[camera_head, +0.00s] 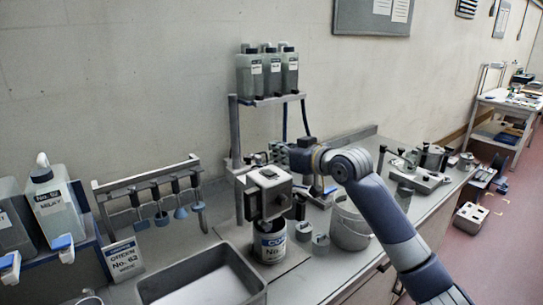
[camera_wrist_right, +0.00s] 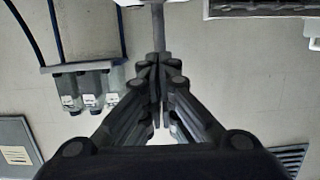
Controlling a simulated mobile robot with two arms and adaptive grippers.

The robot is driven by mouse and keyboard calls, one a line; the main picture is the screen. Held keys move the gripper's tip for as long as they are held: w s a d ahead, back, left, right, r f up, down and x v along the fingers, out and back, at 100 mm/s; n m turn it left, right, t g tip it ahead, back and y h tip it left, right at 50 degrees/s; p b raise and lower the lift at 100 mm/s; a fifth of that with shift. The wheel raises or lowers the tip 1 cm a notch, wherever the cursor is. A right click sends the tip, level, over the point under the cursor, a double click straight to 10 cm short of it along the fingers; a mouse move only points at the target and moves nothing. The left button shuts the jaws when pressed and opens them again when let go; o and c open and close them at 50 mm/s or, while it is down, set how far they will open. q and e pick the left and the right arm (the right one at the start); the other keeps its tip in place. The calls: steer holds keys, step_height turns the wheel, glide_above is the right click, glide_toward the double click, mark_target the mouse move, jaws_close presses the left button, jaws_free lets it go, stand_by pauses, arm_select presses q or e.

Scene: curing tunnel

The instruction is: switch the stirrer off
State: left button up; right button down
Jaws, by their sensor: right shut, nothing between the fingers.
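My right gripper (camera_head: 262,158) is just behind and above the head in the head view, partly hard to make out. In the wrist view the right gripper (camera_wrist_right: 158,92) has its fingers together, with nothing between them. A grey rod (camera_wrist_right: 158,25) shows beyond the fingertips. My left gripper is in neither view.
Grey bottles (camera_head: 268,72) stand on a raised shelf behind. A rack with hanging paddles (camera_head: 155,205), a grey tray (camera_head: 205,283) and a labelled jug (camera_head: 55,205) are to the left. A bucket (camera_head: 350,225) and small cups (camera_head: 320,246) stand close on the right.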

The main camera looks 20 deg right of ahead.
steer(key=r+b+v, duration=0.1)
steer(key=v, duration=0.5)
steer(key=shift+w+a, duration=0.1)
stand_by(1.1)
steer(key=shift+f, duration=0.1)
stand_by(0.9)
